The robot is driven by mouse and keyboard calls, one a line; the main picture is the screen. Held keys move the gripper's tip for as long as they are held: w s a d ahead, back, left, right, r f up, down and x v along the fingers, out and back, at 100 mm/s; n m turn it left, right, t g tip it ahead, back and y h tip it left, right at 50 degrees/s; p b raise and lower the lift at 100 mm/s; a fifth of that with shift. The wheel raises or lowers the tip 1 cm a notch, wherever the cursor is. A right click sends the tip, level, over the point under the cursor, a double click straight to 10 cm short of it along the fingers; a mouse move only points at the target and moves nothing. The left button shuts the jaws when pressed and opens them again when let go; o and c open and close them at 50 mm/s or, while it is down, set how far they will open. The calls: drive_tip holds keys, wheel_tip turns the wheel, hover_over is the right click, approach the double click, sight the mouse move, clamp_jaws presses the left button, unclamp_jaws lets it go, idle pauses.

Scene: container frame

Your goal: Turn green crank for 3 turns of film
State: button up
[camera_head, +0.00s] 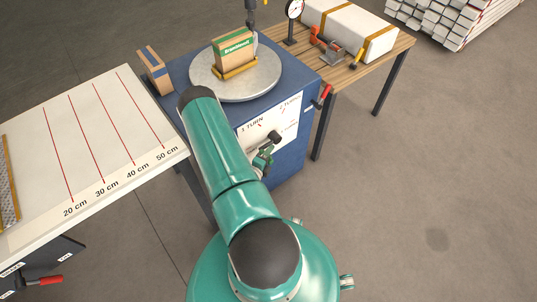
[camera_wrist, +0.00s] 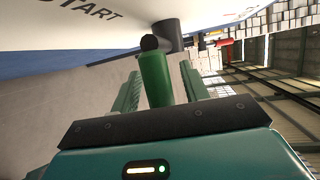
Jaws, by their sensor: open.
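The green crank handle (camera_wrist: 156,80) stands between the two fingers of my gripper (camera_wrist: 160,88) in the wrist view, with visible gaps on both sides. My gripper is open around it and not closed on it. A black knob and a dark hub (camera_wrist: 168,32) are at the handle's far end. In the head view my arm hides part of the crank area, and the green parts at the blue machine's front (camera_head: 263,157) are too small to tell apart. A cardboard box with a green label (camera_head: 234,54) stands on the round grey turntable (camera_head: 232,88).
A marked table (camera_head: 100,150) stands left. A wooden bench (camera_head: 375,62) with a white wrapped block (camera_head: 350,28) stands right.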

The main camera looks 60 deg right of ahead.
drive_tip(key=shift+d, duration=0.15)
clamp_jaws()
drive_tip(key=shift+r, duration=0.15)
